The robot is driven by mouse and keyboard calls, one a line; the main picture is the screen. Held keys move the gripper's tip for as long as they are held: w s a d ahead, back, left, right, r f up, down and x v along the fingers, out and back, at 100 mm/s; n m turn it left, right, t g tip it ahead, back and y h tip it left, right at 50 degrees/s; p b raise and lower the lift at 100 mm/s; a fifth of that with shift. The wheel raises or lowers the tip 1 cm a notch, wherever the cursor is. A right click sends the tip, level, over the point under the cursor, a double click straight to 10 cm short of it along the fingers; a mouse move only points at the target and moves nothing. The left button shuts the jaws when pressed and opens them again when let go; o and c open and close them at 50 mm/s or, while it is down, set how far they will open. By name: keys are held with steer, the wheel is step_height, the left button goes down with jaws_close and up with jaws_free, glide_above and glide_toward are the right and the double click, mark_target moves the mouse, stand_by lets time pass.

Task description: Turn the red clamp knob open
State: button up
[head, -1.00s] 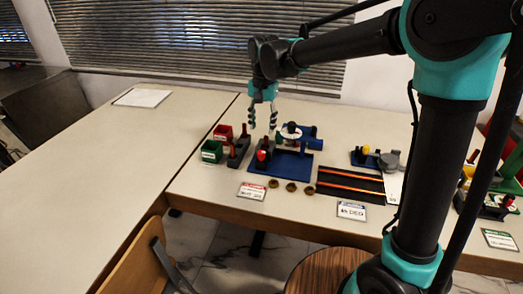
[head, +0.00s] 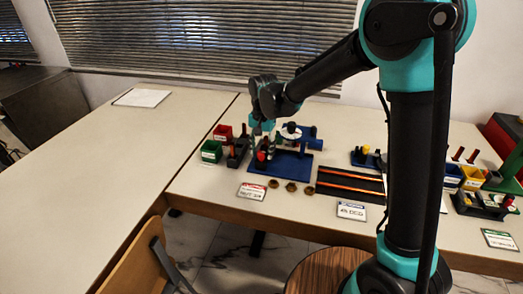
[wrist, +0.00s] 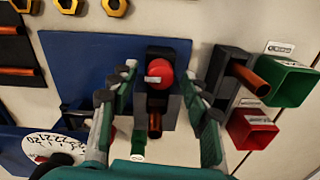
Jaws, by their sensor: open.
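The red clamp knob (wrist: 160,74) is a round red ball with a small light tab, set in a dark block (wrist: 156,53) on the blue base plate (wrist: 70,60). In the head view the knob (head: 261,156) shows at the left end of the plate. My gripper (wrist: 160,92) is open and points down over the block, one finger on each side of it. Nothing is held, and I cannot tell whether the fingers touch the block. In the head view my gripper (head: 262,145) partly hides the block.
A white dial gauge (wrist: 55,150) stands on the plate close to one finger. A green bin (wrist: 290,84), a red bin (wrist: 250,130) and a dark stand with a copper rod (wrist: 250,76) are on the other side. Brass nuts (head: 290,187) lie in front of the plate.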

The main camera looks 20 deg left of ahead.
jaws_close()
stand_by(0.3)
steer(key=n, duration=0.8)
steer(key=shift+a, duration=0.1)
steer(key=n, duration=0.5)
steer(key=shift+n, duration=2.3)
